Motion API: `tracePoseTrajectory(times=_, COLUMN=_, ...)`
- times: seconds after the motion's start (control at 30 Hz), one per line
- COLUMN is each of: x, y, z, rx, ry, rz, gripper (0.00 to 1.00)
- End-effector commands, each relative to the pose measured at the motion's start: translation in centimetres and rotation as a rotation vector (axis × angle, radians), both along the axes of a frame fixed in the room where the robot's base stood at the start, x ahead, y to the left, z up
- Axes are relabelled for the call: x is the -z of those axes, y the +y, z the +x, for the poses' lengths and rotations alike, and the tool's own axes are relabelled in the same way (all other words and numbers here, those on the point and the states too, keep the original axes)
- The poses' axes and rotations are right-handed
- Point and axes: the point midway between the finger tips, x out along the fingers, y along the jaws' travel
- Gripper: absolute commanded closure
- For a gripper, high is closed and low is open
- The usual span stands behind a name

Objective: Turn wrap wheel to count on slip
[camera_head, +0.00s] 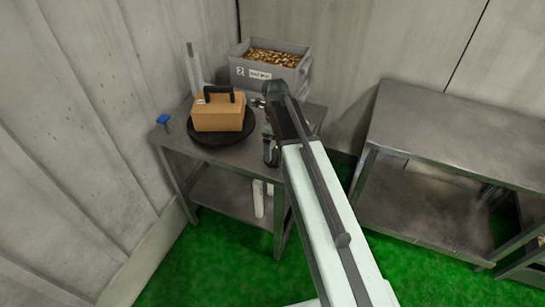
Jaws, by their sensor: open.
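The likely wrap wheel is a round black turntable (221,139) on the metal table at the left. A brown box (219,115) with a black handle (219,92) on top sits on it. A light upright post (194,68) stands behind the box. My gripper (262,126) is open and empty, just right of the box, with my arm reaching up from the lower right. The arm hides part of the table's right side. I cannot make out a slip or any count on it.
A grey bin (270,67) with many brass-coloured pieces and a white label stands at the table's back. A small blue-topped item (164,121) is at the left edge. Another metal table (460,130) stands right. Concrete walls close in behind; green floor (210,270) is open in front.

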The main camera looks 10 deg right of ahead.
Motion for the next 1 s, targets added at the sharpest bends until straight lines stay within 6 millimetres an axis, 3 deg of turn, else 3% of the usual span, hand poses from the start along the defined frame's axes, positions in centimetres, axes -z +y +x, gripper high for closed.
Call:
tracePoseTrajectory(times=0.03, x=1.9, y=-0.1, z=0.0, rx=0.001, ry=0.000, rz=0.000, gripper=0.00)
tracePoseTrajectory(times=0.13, x=3.3, y=-0.2, z=0.0, rx=0.002, ry=0.000, rz=0.000, gripper=0.00)
tracePoseTrajectory(times=0.47, x=3.6, y=-0.3, z=0.0, rx=0.003, ry=0.000, rz=0.000, gripper=0.00)
tracePoseTrajectory(times=0.7, x=3.6, y=-0.3, z=0.0, rx=0.004, ry=-0.001, rz=-0.001, gripper=0.59)
tracePoseTrajectory(times=0.73, x=3.6, y=1.2, z=0.0, rx=0.004, ry=-0.001, rz=-0.001, gripper=0.59)
tracePoseTrajectory(times=1.0, x=3.6, y=-0.4, z=-0.1, rx=-0.027, ry=0.002, rz=0.001, gripper=0.59)
